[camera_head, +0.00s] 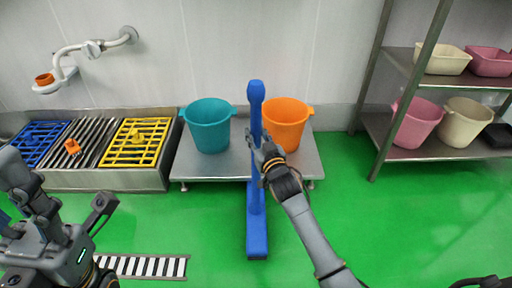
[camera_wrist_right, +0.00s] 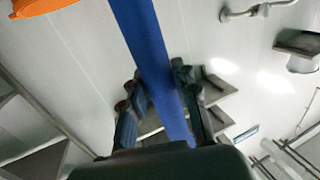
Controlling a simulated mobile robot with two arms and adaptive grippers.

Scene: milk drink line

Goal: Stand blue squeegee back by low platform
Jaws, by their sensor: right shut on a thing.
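The blue squeegee (camera_head: 256,195) stands upright in the head view, in front of the low platform (camera_head: 190,168), with its wide blue foot low over the green floor. I cannot tell whether the foot touches the floor. My right gripper (camera_head: 262,147) is shut on the squeegee's shaft at about mid height. In the right wrist view the blue shaft (camera_wrist_right: 150,50) runs between the fingers of the gripper (camera_wrist_right: 160,105). My left gripper (camera_head: 82,222) is at the lower left, apart from the squeegee, with its fingers spread and nothing between them.
A teal bucket (camera_head: 209,128) and an orange bucket (camera_head: 286,122) stand on the platform, on either side of the shaft. A drain bench with a yellow grate (camera_head: 132,144) is at the left. A metal shelf (camera_head: 408,153) with tubs is at the right. Green floor is clear at the right.

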